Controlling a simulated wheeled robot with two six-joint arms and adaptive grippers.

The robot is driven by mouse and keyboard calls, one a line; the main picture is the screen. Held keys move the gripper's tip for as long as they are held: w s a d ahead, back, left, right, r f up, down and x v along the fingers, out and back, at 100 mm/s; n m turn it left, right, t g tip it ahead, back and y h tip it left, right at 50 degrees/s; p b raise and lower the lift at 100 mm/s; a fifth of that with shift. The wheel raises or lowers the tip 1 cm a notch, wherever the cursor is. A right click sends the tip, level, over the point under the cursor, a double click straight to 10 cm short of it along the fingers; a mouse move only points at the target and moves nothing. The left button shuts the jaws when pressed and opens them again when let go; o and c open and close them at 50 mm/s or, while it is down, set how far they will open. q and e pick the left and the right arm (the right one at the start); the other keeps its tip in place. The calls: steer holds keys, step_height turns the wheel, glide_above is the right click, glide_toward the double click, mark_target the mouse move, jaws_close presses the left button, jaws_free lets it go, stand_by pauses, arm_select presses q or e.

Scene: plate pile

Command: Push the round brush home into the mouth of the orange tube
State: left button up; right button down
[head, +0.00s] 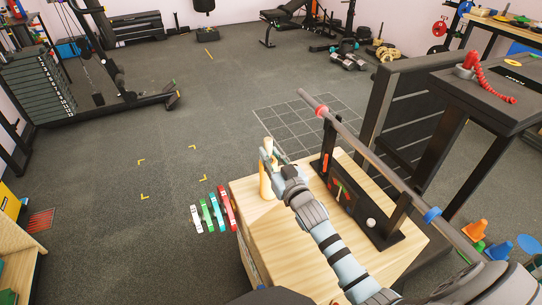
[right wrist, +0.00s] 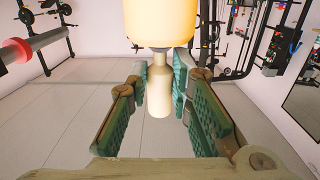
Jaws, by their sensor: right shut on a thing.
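The orange tube (head: 265,184) stands upright near the left corner of the wooden table top. Its yellow-orange body fills the top middle of the right wrist view (right wrist: 160,22). The round brush shows as a pale cream handle (right wrist: 158,97) with a narrower neck running up to the tube's end; its bristles are hidden. My right gripper (head: 272,158) is at the top of the tube. In the right wrist view its green-padded fingers (right wrist: 163,78) are on either side of the handle and shut on it. I cannot tell how deep the brush sits. My left gripper is not in view.
A long grey bar (head: 375,165) with a red end and a blue collar crosses above a black stand (head: 350,200) on the wooden table (head: 290,255), right of the tube. A dark rack (head: 425,110) stands behind. Floor left of the table is mostly clear, with coloured strips (head: 213,212).

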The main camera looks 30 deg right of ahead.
steer(key=shift+f+b, duration=0.45)
steer(key=shift+f, duration=0.2)
steer(key=c, duration=1.4)
jaws_free()
steer(key=shift+o, duration=0.2)
step_height(320, 180, up, 15)
steer(key=p, duration=1)
steer(key=shift+r, duration=0.2)
steer(key=shift+w, duration=0.15)
steer(key=shift+c, duration=0.6)
